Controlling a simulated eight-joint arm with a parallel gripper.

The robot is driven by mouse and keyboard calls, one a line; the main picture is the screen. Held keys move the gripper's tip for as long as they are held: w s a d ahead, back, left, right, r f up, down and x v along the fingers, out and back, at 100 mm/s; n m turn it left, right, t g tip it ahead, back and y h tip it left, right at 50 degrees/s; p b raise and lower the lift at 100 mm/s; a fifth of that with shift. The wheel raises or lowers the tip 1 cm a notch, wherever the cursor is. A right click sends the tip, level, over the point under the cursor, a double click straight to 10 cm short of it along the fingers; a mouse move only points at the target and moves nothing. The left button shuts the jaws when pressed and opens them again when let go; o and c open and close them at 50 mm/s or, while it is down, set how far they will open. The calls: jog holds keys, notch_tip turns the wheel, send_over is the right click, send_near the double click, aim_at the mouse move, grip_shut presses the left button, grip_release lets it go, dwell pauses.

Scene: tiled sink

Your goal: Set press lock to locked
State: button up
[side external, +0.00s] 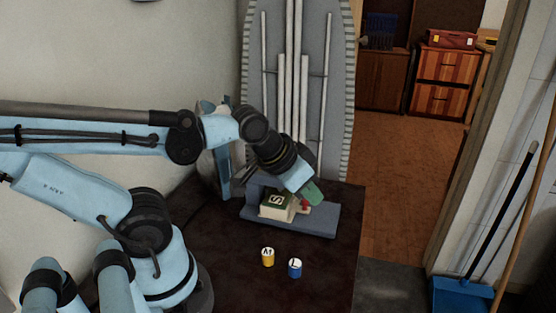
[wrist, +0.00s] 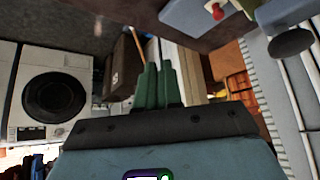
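A blue-grey press stand (side external: 322,221) sits on the dark tabletop. On it is a cream block with a dark green top marked with a white symbol (side external: 277,205). A small red knob (side external: 304,205) is at the block's right side. The red knob (wrist: 217,11) also shows at the top of the wrist view, on a blue-grey part. I cannot tell its lock setting. My gripper (side external: 316,198) is just above and right of the knob, with green fingers. In the wrist view the fingers (wrist: 158,68) are together and hold nothing visible.
A yellow cylinder (side external: 268,257) and a blue cylinder (side external: 295,268) stand in front of the press on the dark table (side external: 335,285). An ironing board (side external: 340,100) stands upright behind. The table's right edge is close to the stand.

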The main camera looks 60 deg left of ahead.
jog(key=shift+o, duration=1.2)
jog(key=shift+w+a+r, duration=0.1)
jog(key=shift+a+r, duration=0.1)
jog(key=shift+a, duration=0.1)
jog(key=o, duration=0.4)
jog(key=a+r+n+g, duration=0.1)
jog(key=a+r, duration=0.1)
jog(key=a, duration=0.1)
jog(key=a+r+n+g, duration=0.1)
jog(key=a+r+n, duration=0.1)
jog(key=a, duration=0.2)
jog(key=a+r+n+g+y, duration=0.1)
jog(key=a, duration=0.2)
jog(key=shift+w+a+r+n+g, duration=0.15)
jog(key=shift+w+r+n+g, duration=0.2)
jog(key=shift+r+n+g, duration=0.05)
jog(key=s+a+r+n+g+h, duration=0.1)
jog(key=s+a+r+n+g, duration=0.3)
jog(key=a, duration=0.5)
jog(key=shift+t, duration=0.4)
jog(key=f, duration=0.7)
jog(key=w+f, duration=0.1)
jog(key=f, duration=0.3)
jog(key=shift+f, duration=0.2)
grip_shut()
jog(key=shift+s, duration=0.1)
